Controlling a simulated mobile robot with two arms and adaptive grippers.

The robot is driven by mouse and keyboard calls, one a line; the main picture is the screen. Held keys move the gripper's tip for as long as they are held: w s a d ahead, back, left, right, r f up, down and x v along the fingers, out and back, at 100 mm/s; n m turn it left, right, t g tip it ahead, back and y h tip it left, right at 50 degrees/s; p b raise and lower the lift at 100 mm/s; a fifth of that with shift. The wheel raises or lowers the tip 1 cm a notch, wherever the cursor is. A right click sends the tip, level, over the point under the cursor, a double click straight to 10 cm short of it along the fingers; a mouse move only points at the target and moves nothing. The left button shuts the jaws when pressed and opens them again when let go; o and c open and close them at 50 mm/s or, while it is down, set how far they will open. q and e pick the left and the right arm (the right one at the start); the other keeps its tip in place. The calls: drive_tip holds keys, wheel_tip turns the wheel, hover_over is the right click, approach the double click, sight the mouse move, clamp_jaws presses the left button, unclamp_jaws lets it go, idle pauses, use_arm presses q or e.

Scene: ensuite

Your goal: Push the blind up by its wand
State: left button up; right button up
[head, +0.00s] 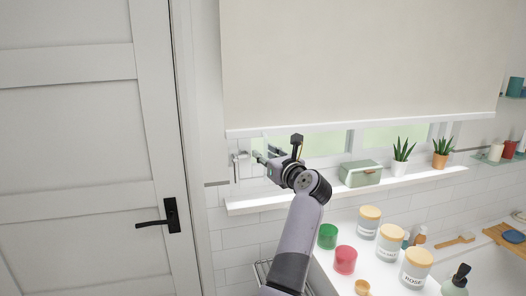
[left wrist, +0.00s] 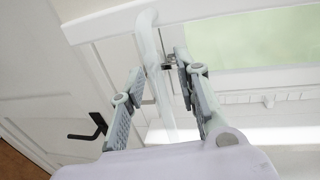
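The cream blind (head: 360,60) hangs over the upper window, its white bottom rail (head: 360,124) just above the sill area. A pale wand (left wrist: 150,45) runs roughly upright in the left wrist view, and a thin pale upright piece, likely the same wand, shows by the window's left side in the head view (head: 236,168). My left gripper (head: 262,158) is at the window's lower left, below the rail. In the left wrist view its fingers (left wrist: 160,78) are apart, with the wand showing in the gap between them. I cannot tell whether either finger touches it. My right gripper is out of view.
A white sill (head: 300,198) below holds a green box (head: 360,173) and two potted plants (head: 401,158) (head: 441,153). Jars and cups (head: 345,260) stand on the ledge below, right of my arm. A door with a black handle (head: 170,215) is at left.

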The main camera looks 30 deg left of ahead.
use_arm(q)
drive_tip(key=shift+s+d+r, duration=0.15)
clamp_jaws()
idle(0.8)
